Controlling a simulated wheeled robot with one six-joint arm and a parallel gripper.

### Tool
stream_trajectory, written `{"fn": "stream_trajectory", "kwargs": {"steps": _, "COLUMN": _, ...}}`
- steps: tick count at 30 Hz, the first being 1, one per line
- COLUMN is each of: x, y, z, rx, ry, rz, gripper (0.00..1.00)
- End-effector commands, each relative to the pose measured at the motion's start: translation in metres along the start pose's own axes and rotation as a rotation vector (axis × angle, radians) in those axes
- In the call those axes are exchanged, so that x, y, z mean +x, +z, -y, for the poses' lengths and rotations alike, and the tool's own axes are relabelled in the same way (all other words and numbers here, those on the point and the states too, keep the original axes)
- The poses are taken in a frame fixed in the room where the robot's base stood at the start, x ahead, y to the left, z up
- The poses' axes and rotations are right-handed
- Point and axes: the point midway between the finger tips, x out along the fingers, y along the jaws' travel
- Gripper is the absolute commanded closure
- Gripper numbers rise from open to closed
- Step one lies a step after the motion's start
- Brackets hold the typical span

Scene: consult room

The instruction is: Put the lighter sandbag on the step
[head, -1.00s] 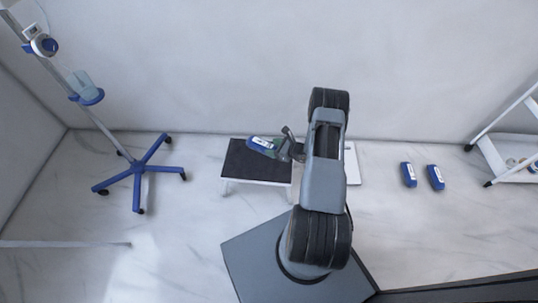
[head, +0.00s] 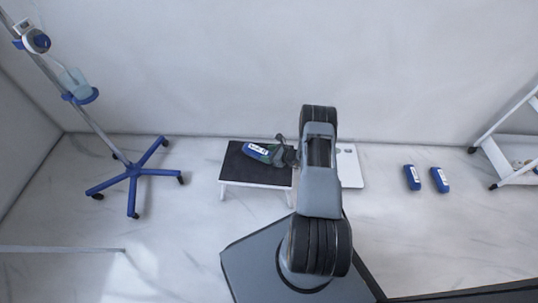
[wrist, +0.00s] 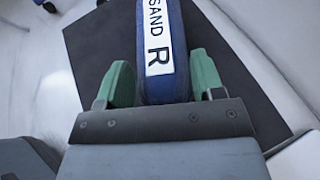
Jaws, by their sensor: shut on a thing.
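A blue sandbag (head: 257,151) with a white label is held in my gripper (head: 277,152), over the dark top of the step (head: 235,168). In the wrist view the sandbag (wrist: 160,50) reads "SAND" and "R" and sits between the green fingers of my gripper (wrist: 162,82), which is shut on it. The black step top (wrist: 230,75) shows beneath. I cannot tell whether the sandbag touches it. Two more blue sandbags, one left (head: 412,177) and one right (head: 439,179), lie on the floor to the right.
A wheeled stand with a blue base (head: 134,175) is left of the step. A white flat plate (head: 349,166) lies right of the step, partly behind my arm. A white shelf cart (head: 500,155) stands at the far right. The wall is close behind the step.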

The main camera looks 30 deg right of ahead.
Motion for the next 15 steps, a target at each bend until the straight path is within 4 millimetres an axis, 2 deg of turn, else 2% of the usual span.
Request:
{"fn": "stream_trajectory", "kwargs": {"steps": 8, "x": 0.0015, "y": -0.0030, "z": 0.0006, "rx": -0.001, "ry": 0.000, "rz": 0.003, "gripper": 0.79}}
{"fn": "stream_trajectory", "kwargs": {"steps": 9, "x": 0.0009, "y": -0.0023, "z": 0.0001, "rx": 0.000, "ry": 0.000, "rz": 0.000, "gripper": 0.35}}
{"fn": "stream_trajectory", "kwargs": {"steps": 15, "x": 0.0008, "y": -0.0022, "z": -0.0001, "rx": 0.000, "ry": 0.000, "rz": 0.000, "gripper": 0.15}}
